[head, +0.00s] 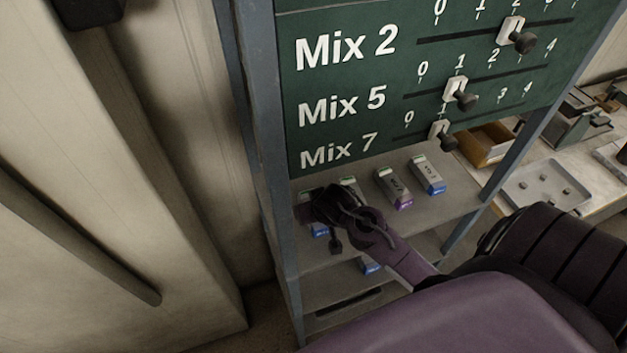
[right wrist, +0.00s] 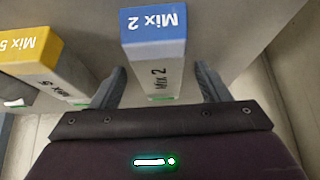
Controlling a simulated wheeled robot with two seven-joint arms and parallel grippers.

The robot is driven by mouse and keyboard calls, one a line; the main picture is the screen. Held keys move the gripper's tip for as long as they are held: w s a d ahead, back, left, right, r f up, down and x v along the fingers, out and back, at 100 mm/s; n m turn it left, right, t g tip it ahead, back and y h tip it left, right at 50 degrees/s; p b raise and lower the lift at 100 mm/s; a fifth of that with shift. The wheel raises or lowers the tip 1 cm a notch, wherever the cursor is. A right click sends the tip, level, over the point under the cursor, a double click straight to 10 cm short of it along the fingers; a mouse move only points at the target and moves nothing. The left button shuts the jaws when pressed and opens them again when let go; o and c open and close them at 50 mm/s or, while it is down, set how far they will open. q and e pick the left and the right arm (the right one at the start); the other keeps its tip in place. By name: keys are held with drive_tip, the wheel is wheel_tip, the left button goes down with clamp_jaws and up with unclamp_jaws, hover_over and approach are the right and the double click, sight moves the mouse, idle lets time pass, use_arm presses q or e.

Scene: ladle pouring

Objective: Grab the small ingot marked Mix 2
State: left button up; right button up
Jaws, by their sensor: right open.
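The small ingot marked Mix 2 (right wrist: 153,22) has a blue end and a pale grey body. In the right wrist view it stands between the two fingers of my right gripper (right wrist: 160,85). The gripper is open, with a gap showing beside the ingot on both sides. In the head view my right gripper (head: 335,208) is over the left part of the shelf and hides most of the ingots there. A blue end (head: 319,229) shows below it, likely the Mix 2 ingot. My left gripper is not in view.
A yellow-ended Mix 5 ingot (right wrist: 22,48) stands close to the left in the wrist view. A purple-ended ingot (head: 403,201) and another blue-ended ingot (head: 428,176) lie further right on the shelf (head: 452,203). A green board (head: 345,90) with sliders stands above, beside a grey post (head: 258,130).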

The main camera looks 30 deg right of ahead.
drive_tip(key=c, duration=0.9)
drive_tip(key=shift+r, duration=0.1)
drive_tip(key=c, duration=0.5)
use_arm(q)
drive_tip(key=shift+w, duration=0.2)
use_arm(e)
drive_tip(key=shift+c, duration=0.2)
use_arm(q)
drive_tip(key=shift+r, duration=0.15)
use_arm(e)
drive_tip(key=shift+r, duration=0.1)
